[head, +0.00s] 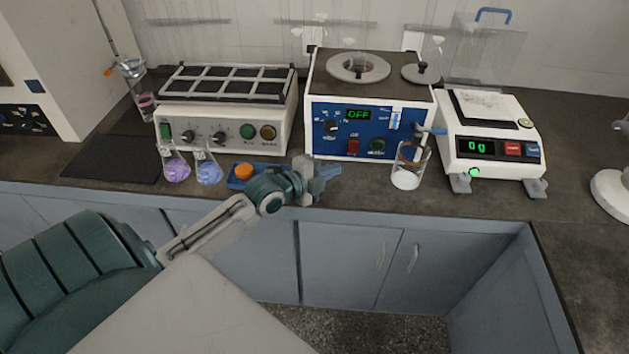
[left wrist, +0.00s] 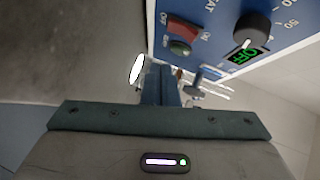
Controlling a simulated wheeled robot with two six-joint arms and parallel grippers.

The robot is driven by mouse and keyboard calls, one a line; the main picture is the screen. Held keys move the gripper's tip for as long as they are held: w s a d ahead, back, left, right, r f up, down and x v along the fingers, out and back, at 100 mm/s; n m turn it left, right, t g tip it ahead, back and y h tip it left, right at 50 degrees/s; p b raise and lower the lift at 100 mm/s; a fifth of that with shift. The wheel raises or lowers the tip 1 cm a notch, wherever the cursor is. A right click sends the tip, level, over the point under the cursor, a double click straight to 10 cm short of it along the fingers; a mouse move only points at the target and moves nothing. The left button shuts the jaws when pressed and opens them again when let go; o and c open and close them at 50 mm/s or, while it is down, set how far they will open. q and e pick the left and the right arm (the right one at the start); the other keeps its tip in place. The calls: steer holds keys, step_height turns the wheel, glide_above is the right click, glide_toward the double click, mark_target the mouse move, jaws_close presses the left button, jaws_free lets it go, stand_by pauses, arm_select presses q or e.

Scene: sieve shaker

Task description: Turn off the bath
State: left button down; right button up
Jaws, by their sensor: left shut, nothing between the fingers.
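The bath (head: 322,85) is a box with a blue front panel, a round lid on top and a green display (head: 359,114) reading OFF. Its front has a dark knob (head: 331,127), a red rocker switch (head: 353,146) and a dark green lamp (head: 377,146). In the left wrist view the panel is tilted, with the red switch (left wrist: 184,28), lamp (left wrist: 180,47) and knob (left wrist: 252,30) at the top. My left gripper (head: 328,171) is shut and empty, low in front of the bath and apart from the switch. My right gripper is not in view.
A glass beaker (head: 407,178) with white contents stands before the bath's right side. A balance (head: 490,145) reading 0 g is further right. Two flasks (head: 209,169) and an orange item (head: 243,171) on a blue tray are left of the gripper, before a hotplate-like unit (head: 225,115).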

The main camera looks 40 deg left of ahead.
arm_select(q)
steer(key=v, duration=0.4)
steer(key=shift+s+d+p, duration=0.3)
steer(key=shift+s+p, duration=0.05)
steer(key=shift+s, duration=0.05)
steer(key=shift+s+a+f, duration=0.1)
steer(key=shift+s+a, duration=0.15)
steer(key=shift+s, duration=0.3)
